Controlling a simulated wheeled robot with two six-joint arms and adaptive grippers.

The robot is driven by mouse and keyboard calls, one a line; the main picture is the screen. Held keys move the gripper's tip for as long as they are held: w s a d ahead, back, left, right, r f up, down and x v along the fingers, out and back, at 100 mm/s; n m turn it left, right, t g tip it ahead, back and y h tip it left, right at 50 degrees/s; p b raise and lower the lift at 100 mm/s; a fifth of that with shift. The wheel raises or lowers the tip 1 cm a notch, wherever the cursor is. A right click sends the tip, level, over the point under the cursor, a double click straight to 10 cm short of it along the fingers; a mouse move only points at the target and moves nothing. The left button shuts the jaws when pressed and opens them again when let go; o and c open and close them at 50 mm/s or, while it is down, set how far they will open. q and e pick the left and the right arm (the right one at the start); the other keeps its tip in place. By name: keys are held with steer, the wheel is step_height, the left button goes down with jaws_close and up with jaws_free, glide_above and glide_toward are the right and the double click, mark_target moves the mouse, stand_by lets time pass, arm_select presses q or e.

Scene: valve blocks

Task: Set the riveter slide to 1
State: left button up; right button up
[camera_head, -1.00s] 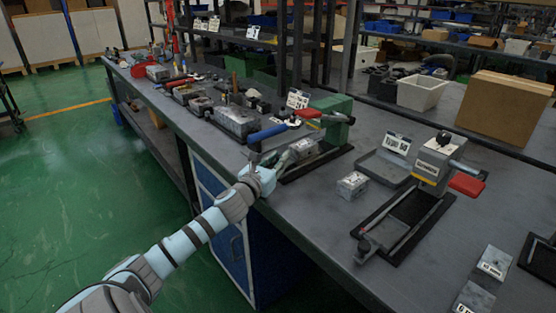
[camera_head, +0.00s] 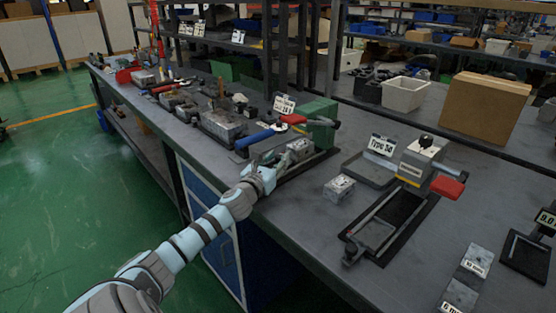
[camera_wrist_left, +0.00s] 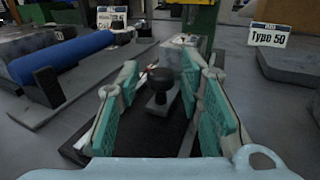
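The green riveter (camera_head: 322,112) stands on the bench with a red handle (camera_head: 301,120) and a dark base plate. My left gripper (camera_head: 276,158) is over the near end of this base. In the left wrist view its two teal fingers (camera_wrist_left: 160,100) are spread. A black round knob (camera_wrist_left: 160,76) on a small grey block lies between them, with visible gaps on both sides. A second, grey riveter (camera_head: 420,162) with a red handle (camera_head: 447,187) stands to the right. The slide's scale marks cannot be read. My right gripper is not in view.
A blue roller-like handle (camera_head: 257,136) lies left of the gripper and shows large in the wrist view (camera_wrist_left: 62,55). A small metal block (camera_head: 339,187) and a "Type 50" sign (camera_head: 382,145) stand to the right. The bench's front edge runs below the arm.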

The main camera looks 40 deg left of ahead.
arm_select(q)
steer(key=shift+s+d, duration=0.1)
steer(key=shift+s, duration=0.05)
steer(key=v, duration=1.1)
steer(key=shift+s+r, duration=0.1)
steer(key=shift+s, duration=0.25)
